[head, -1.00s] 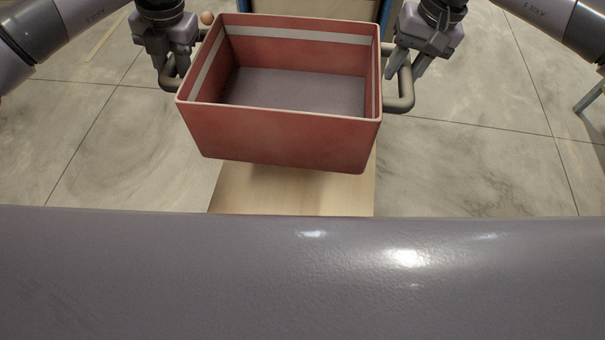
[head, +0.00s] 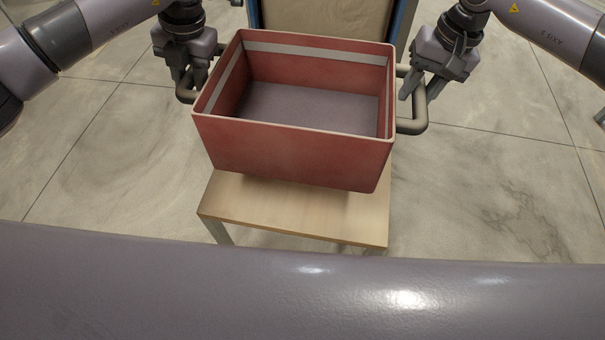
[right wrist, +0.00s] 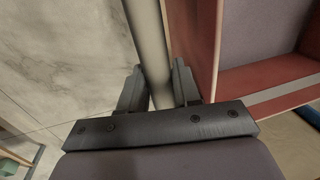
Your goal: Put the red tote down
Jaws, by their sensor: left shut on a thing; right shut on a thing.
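The red tote (head: 290,152) is an open box with a pale stripe inside and a grey floor; it looks empty. It is held between my two grippers, over a light wooden table (head: 300,212). Whether its underside touches the table cannot be told. My left gripper (head: 187,84) is shut on the tote's left handle (head: 184,95). My right gripper (head: 416,86) is shut on the right handle (head: 418,122). In the right wrist view, the fingers (right wrist: 160,95) close around the handle bar (right wrist: 146,40), beside the red wall (right wrist: 195,45).
A pale panel in a blue frame (head: 325,18) stands right behind the tote. The concrete floor (head: 105,150) is clear on both sides of the table. My own grey body fills the bottom of the head view.

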